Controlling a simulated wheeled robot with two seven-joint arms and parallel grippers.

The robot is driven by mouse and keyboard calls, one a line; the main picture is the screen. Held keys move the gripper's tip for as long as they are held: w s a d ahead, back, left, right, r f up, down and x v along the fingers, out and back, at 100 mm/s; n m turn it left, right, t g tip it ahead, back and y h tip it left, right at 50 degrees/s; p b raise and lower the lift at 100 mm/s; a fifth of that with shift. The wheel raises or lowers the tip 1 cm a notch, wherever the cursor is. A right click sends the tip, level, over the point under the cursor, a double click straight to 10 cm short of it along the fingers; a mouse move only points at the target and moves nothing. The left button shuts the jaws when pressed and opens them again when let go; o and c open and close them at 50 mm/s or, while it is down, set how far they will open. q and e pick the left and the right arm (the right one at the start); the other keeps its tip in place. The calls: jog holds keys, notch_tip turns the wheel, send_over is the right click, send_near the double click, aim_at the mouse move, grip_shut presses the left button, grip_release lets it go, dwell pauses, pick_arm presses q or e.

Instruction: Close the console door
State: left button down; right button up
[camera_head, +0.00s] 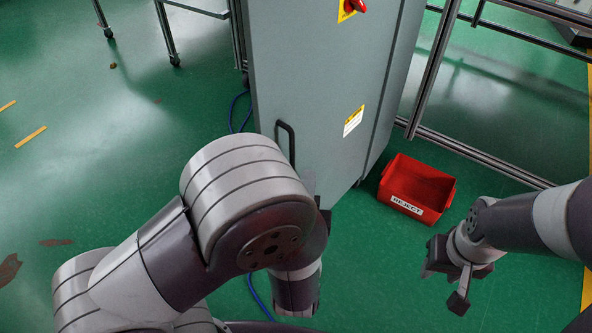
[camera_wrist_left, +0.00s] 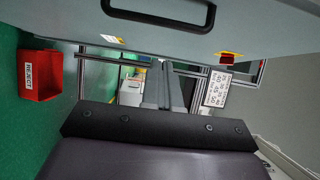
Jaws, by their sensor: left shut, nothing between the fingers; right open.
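The grey console (camera_head: 315,75) stands upright in the upper middle of the head view. Its door panel carries a black bar handle (camera_head: 287,142) near the left edge, and I cannot tell whether the door is ajar. In the left wrist view the door (camera_wrist_left: 255,25) and its handle (camera_wrist_left: 165,12) cross the top. My left gripper (camera_wrist_left: 167,80) is shut and empty in that view, short of the door; my arm hides most of it in the head view. My right gripper (camera_head: 449,287) is open and empty, below the red bin and away from the console.
A red bin (camera_head: 437,187) marked REJECT sits on the green floor right of the console. A red switch (camera_head: 359,5) on a yellow plate is high on the panel. Metal frame rails (camera_head: 470,153) run behind the bin. A blue cable lies by the console. Floor on the left is mostly clear.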

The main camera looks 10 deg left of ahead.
pick_arm(q)
jog(key=shift+w+a+b, duration=0.7)
jog(key=shift+w+a, duration=1)
jog(key=shift+w, duration=0.25)
